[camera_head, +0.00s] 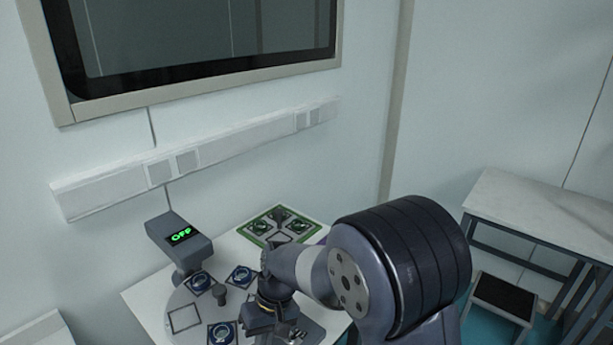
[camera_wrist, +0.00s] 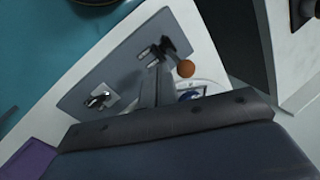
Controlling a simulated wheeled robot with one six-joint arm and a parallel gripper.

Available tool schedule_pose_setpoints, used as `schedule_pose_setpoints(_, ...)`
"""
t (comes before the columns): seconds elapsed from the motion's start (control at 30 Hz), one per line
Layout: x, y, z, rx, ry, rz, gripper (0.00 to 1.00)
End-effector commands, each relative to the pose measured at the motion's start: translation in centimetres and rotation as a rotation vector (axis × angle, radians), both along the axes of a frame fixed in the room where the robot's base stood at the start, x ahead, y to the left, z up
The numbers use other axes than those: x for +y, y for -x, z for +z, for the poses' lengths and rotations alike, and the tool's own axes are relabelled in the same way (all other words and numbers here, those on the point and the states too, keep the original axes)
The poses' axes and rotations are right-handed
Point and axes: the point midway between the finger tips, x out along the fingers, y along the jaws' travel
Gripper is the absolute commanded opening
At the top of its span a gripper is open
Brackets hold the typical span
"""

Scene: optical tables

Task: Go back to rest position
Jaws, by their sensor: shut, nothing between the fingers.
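My arm (camera_head: 400,262) reaches from the lower right over the white table (camera_head: 143,297) in the head view, with its wrist bent downward. The fingertips are hard to make out there. In the wrist view my gripper (camera_wrist: 151,88) is shut and empty. It points over a grey plate (camera_wrist: 125,75) carrying two small metal fittings, one (camera_wrist: 98,101) at left and one (camera_wrist: 165,48) near the fingers. I cannot tell whether the fingers touch the plate. An orange-brown round knob (camera_wrist: 186,68) lies just right of the fingers.
A green-edged board (camera_head: 262,238) lies behind my wrist. Another table (camera_head: 545,212) and a stool (camera_head: 503,295) stand at right.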

Motion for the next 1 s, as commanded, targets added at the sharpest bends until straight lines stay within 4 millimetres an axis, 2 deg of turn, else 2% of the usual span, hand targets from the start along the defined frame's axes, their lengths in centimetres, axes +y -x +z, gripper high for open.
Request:
schedule_pose_setpoints(0.03, -0.5, 0.5, -1.1, -0.007, -0.007, -0.003, 0.0)
schedule_pose_setpoints(0.17, -1.4, 1.8, -2.6, -0.022, -0.024, -0.003, 0.0)
schedule_pose_setpoints(0.57, -2.5, 2.6, -3.4, -0.164, -0.187, -0.004, 0.0)
schedule_pose_setpoints(0.8, -5.3, 1.7, -3.3, -0.168, -0.192, -0.006, 0.0)
schedule_pose_setpoints(1.0, -6.4, 1.5, -2.9, -0.167, -0.193, -0.002, 0.0)
